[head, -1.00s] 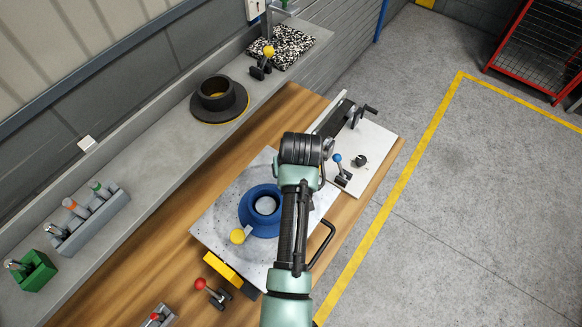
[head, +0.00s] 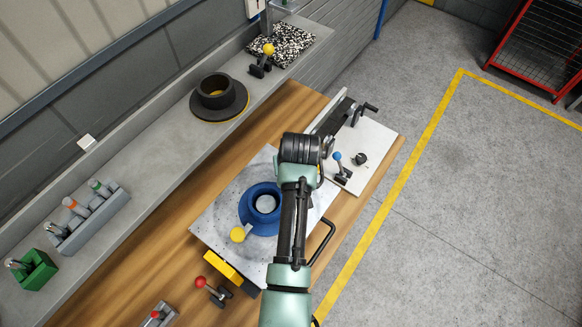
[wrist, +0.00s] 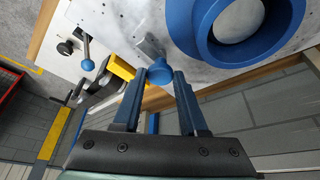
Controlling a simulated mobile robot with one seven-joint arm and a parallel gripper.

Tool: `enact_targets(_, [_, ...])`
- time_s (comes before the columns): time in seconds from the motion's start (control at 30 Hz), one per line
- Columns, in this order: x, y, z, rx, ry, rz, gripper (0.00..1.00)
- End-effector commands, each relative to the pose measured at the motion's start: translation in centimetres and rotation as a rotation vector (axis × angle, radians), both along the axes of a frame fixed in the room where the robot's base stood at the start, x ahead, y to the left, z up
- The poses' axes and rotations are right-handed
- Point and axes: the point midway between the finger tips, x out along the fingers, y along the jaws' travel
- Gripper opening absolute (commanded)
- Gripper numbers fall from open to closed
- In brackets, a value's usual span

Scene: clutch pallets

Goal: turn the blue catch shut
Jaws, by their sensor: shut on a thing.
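The blue catch is a round blue knob (wrist: 160,72) on a short grey lever, on the grey speckled pallet plate (head: 215,215). In the wrist view it lies between the fingertips of my gripper (wrist: 162,80), and the jaws are closed on it. The lever runs from the knob up and slightly left, beside the blue ring (wrist: 205,30). In the head view the ring (head: 248,205) shows on the plate, but my arm hides the blue catch and my fingers. A yellow-knobbed catch (head: 238,234) stands at the ring's lower left.
A blue-ball lever (head: 337,156) stands on a white board (head: 375,150) right of my wrist. A red-ball lever (head: 201,283) is near the front. A black flanged part (head: 228,108) sits on the grey ledge. A black handle (head: 327,245) sticks out at the plate's right.

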Motion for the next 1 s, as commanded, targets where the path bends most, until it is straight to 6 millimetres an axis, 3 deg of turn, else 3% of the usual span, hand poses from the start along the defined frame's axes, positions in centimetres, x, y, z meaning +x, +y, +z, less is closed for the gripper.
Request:
enact_targets(0.47, [0.02, 0.16, 0.03, -0.001, 0.000, -0.130, 0.00])
enact_targets(1.0, [0.19, 0.58, -0.13, 0.001, 0.002, -0.620, 0.00])
